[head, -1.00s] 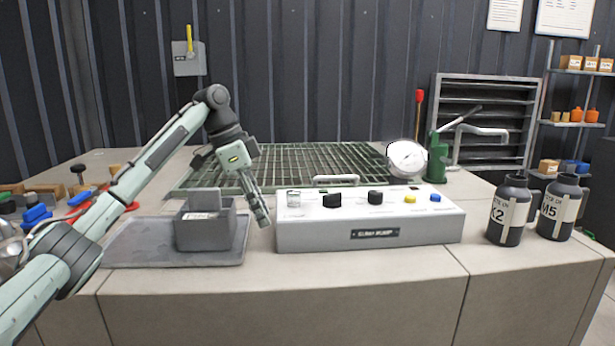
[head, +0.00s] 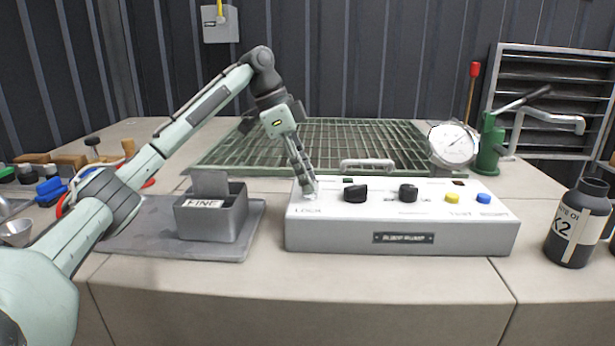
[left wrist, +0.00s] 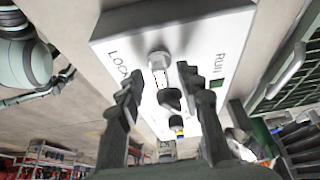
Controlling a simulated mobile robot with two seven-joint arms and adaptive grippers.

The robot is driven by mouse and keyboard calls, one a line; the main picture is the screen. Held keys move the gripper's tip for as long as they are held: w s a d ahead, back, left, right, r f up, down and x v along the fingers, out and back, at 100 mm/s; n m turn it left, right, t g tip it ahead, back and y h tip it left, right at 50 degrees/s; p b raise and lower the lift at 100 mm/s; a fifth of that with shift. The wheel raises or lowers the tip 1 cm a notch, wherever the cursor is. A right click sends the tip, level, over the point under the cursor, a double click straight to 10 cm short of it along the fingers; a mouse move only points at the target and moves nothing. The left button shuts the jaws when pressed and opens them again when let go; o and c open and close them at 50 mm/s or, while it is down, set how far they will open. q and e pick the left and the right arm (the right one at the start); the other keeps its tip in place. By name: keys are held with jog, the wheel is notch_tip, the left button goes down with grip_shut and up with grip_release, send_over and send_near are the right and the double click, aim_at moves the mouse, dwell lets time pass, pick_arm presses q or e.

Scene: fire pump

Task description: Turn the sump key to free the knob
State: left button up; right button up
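The white sump pump panel (head: 300,240) stands on the bench. Its silver key (left wrist: 159,62) sits at the panel's left end, with LOCK lettering on one side and RUN on the other in the left wrist view. My left gripper (head: 311,194) reaches down over the key and mostly hides it in the head view. In the left wrist view its two fingers (left wrist: 157,76) are apart, one on each side of the key, with gaps visible. Whether they touch it I cannot tell. A black knob (head: 355,193) is right of the key; a second black knob (head: 408,192) is farther right. My right gripper is out of view.
A grey box marked FINE (head: 210,226) stands on a tray (head: 130,240) left of the panel. A green grating (head: 330,135), round gauge (head: 453,145) and green hand pump (head: 490,150) are behind. A dark bottle (head: 575,230) is at right. The bench front is clear.

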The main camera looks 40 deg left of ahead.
pick_arm(q)
jog(key=shift+w+d+f, duration=0.1)
jog(key=shift+f, duration=0.2)
grip_shut()
dwell(0.4)
jog(key=n, duration=0.2)
jog(key=n+t+y, duration=0.1)
jog(key=n, duration=0.1)
jog(key=shift+d+n+t, duration=0.15)
jog(key=shift+n+t, duration=0.15)
jog(key=shift+n, duration=0.1)
jog(key=n+y, duration=0.1)
jog(key=n, duration=0.1)
jog(key=n+y, duration=0.1)
jog(key=n, duration=0.1)
jog(key=shift+d+n+t, duration=0.1)
jog(key=shift+n+t, duration=0.2)
jog(key=shift+t, duration=0.1)
jog(key=n, duration=0.2)
jog(key=n+y, duration=0.1)
jog(key=n, duration=0.1)
jog(key=shift+d+r+y, duration=0.1)
jog(key=shift+y, duration=0.2)
jog(key=shift+n+g+y, duration=0.3)
jog(key=shift+n+y, duration=0.4)
jog(key=shift+n, duration=1.5)
